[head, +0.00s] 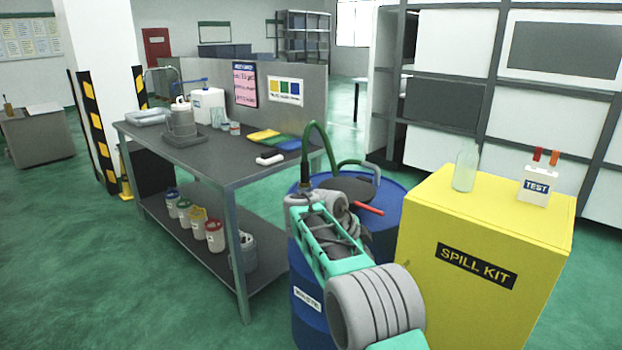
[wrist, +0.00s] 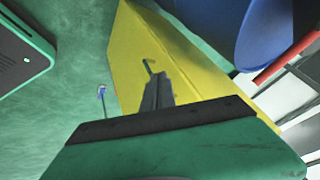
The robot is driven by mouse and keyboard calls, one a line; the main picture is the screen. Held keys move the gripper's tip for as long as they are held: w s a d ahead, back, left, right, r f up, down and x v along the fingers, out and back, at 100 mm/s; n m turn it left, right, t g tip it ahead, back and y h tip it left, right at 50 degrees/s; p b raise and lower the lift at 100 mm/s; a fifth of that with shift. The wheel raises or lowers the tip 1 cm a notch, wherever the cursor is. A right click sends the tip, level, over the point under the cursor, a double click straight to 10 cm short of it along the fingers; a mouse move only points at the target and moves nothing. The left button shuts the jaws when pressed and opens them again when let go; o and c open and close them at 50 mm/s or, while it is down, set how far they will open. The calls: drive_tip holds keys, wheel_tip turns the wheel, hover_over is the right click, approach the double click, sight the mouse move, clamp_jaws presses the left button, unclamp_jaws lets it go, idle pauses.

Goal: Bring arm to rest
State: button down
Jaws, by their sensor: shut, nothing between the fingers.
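My arm (head: 338,250) is folded low in the head view, in front of the blue drum and left of the yellow spill kit cabinet. Its fingers cannot be made out there. In the wrist view my gripper (wrist: 157,88) shows as dark grey fingers, shut and empty. They appear against the yellow side of the spill kit cabinet (wrist: 190,65); whether they touch it cannot be told, but a gap seems likely.
The blue drum (head: 308,312) with a hose and red handle stands close behind my arm. The spill kit cabinet (head: 430,290) carries a clear bottle (head: 465,168) and a TEST box (head: 536,187). A workbench (head: 220,160) stands left. Green floor at left is open.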

drive_tip(key=s+r+n+y+p, duration=0.3)
drive_tip(key=s+r+n+p, duration=0.4)
drive_tip(key=s+r+n, duration=0.6)
drive_tip(key=s+a+n+y+p, duration=0.1)
drive_tip(key=s+a+n+p, duration=0.1)
drive_tip(key=s, duration=0.8)
drive_tip(key=s+a+n+y+p, duration=0.2)
drive_tip(key=s+a+n, duration=0.1)
drive_tip(key=s, duration=0.7)
drive_tip(key=shift+s+f+n, duration=0.4)
drive_tip(key=shift+f+n, duration=0.05)
drive_tip(key=shift+n, duration=0.45)
